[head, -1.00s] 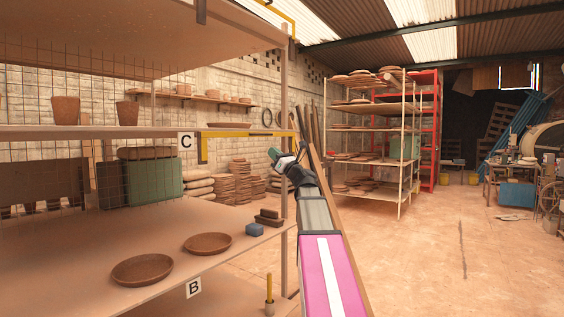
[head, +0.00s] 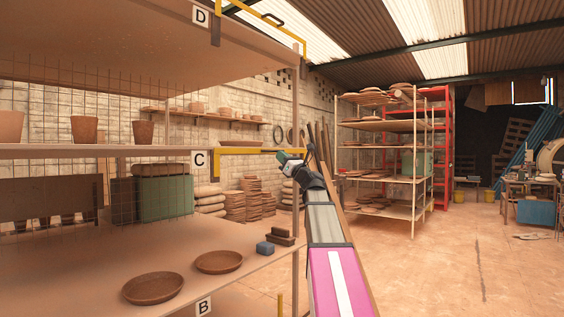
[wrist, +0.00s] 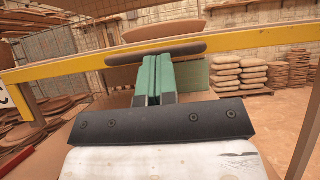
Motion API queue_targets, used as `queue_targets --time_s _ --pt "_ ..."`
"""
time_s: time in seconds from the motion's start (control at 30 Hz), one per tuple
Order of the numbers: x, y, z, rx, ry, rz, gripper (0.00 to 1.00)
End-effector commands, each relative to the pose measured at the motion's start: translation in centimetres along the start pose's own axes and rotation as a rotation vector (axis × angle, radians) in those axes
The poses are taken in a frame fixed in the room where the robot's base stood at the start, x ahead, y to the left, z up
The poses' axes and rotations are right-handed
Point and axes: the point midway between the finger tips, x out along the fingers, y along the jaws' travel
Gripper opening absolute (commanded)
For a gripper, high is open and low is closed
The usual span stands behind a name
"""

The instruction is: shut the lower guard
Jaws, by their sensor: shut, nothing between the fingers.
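The lower guard (head: 250,151) is a yellow bar frame at the level of the shelf marked C. Its left end has a short leg hanging down, and its right end reaches the rack's front post. In the wrist view the yellow bar (wrist: 70,67) crosses the picture, with a dark rounded handle (wrist: 155,52) along it. My gripper (head: 283,157) is at the right part of the guard. Its green fingers (wrist: 154,62) are closed together and empty, with their tips at the handle's lower edge. I cannot tell whether they touch it.
An upper yellow guard (head: 285,31) with a dark handle is near the shelf marked D. Open floor (head: 440,265) is to the right.

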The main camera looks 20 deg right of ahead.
Motion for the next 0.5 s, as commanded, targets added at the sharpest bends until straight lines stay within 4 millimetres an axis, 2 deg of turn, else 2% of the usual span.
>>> queue_targets --time_s 0.1,0.3,0.5 --pt "1.6 -0.2 2.2 -0.001 -0.004 0.002 0.0" --pt "3.8 -0.2 5.4 0.0 -0.003 0.001 0.0" --pt "4.7 -0.1 6.8 0.002 -0.003 0.001 0.0"
